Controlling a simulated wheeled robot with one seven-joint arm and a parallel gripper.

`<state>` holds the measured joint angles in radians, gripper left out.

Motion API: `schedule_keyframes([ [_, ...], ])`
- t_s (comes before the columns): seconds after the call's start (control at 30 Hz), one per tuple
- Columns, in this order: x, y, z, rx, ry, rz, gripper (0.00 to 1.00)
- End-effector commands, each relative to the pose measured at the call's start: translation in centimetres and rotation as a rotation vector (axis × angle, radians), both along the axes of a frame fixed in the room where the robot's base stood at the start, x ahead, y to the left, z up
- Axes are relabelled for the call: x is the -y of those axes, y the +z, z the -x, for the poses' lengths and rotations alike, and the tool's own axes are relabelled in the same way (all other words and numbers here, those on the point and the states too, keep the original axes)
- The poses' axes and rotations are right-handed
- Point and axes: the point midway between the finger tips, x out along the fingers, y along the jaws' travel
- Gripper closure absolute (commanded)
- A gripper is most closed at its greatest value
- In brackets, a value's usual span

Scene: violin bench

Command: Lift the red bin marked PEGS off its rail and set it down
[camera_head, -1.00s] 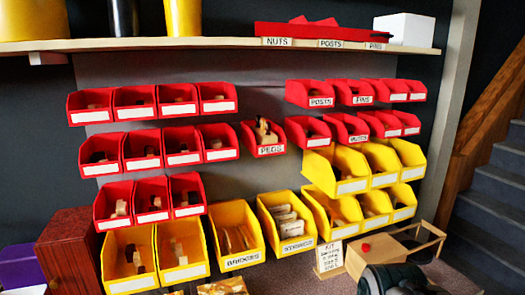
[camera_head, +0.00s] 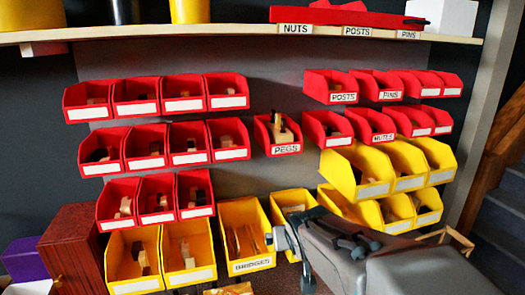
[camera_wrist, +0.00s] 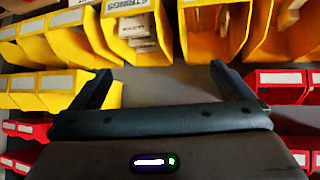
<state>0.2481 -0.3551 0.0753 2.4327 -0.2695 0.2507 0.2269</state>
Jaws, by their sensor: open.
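The red bin marked PEGS (camera_head: 263,139) hangs alone in the middle of the wall panel in the head view, between the left and right groups of bins. It holds brown and dark pieces, and its label faces front. My gripper (camera_head: 291,258) is below it, reaching in from the lower right in front of the lower yellow bins, apart from the PEGS bin. In the wrist view my gripper (camera_wrist: 161,78) has its two fingers wide apart with nothing between them. I cannot make out the PEGS bin in the wrist view.
Red bins (camera_head: 124,155) fill the left and upper right. Yellow bins sit below, including BRIDGES (camera_head: 252,266) and one partly hidden behind my gripper (camera_head: 290,198). A shelf (camera_head: 220,31) runs above. Bare panel (camera_head: 270,93) shows above and beside the PEGS bin.

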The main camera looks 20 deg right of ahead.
Motion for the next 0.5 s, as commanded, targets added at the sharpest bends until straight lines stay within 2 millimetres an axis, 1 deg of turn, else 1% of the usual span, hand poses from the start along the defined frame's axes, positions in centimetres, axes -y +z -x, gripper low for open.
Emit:
schedule_keyframes([
  [0.03,1.2,1.6,-1.7,0.076,-0.007,0.015,0.0],
  [0.1,2.4,3.6,-3.8,0.187,0.001,0.031,0.0],
  [0.2,3.8,6.5,-6.5,0.341,0.028,0.043,0.0],
  [0.33,4.9,9.8,-8.8,0.517,0.088,0.038,0.0],
  [0.4,5.2,11.3,-9.6,0.592,0.123,0.028,0.0],
  [0.5,5.5,12.8,-10.3,0.674,0.17,0.011,0.0],
])
